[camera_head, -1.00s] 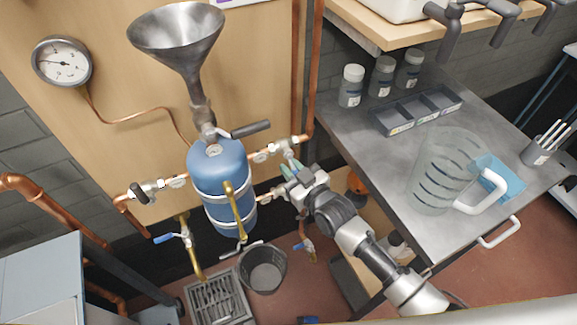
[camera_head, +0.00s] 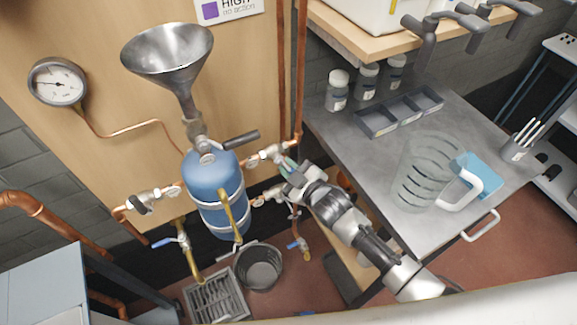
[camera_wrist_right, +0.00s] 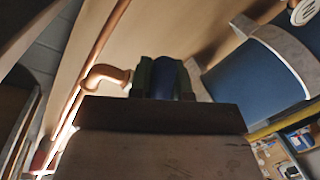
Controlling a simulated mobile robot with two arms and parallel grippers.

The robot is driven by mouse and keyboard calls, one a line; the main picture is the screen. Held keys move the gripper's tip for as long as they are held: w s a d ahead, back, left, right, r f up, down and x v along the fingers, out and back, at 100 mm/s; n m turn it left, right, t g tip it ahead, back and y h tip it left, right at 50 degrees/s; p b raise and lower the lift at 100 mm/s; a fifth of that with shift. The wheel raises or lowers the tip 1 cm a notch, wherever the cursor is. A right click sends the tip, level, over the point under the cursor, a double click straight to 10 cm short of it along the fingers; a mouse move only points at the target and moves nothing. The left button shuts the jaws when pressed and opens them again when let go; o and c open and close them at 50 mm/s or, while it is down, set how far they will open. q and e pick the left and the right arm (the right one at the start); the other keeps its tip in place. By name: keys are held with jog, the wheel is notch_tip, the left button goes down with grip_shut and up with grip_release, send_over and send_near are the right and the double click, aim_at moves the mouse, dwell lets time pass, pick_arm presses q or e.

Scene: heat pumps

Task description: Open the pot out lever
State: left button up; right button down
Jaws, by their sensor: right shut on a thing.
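A blue tank (camera_head: 215,185) with a funnel (camera_head: 170,55) above it hangs at the wooden panel. A valve (camera_head: 265,154) sits in the copper pipe to the right of the tank. My right gripper (camera_head: 286,166) is just right of this valve, with its tips at the pipe fittings. In the right wrist view the gripper (camera_wrist_right: 163,78) is shut on a dark blue lever (camera_wrist_right: 163,80) between its greenish fingertips. Most of the lever is hidden, and its angle cannot be told. My left gripper is not in view.
A bucket (camera_head: 260,268) and floor grate (camera_head: 215,297) lie below the tank. A blue-handled valve (camera_head: 183,240) hangs at lower left. A metal table (camera_head: 370,155) with a clear jug (camera_head: 425,170) stands right of my arm. A gauge (camera_head: 57,82) is at upper left.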

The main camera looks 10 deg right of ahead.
jog(key=c, duration=1.1)
grip_release()
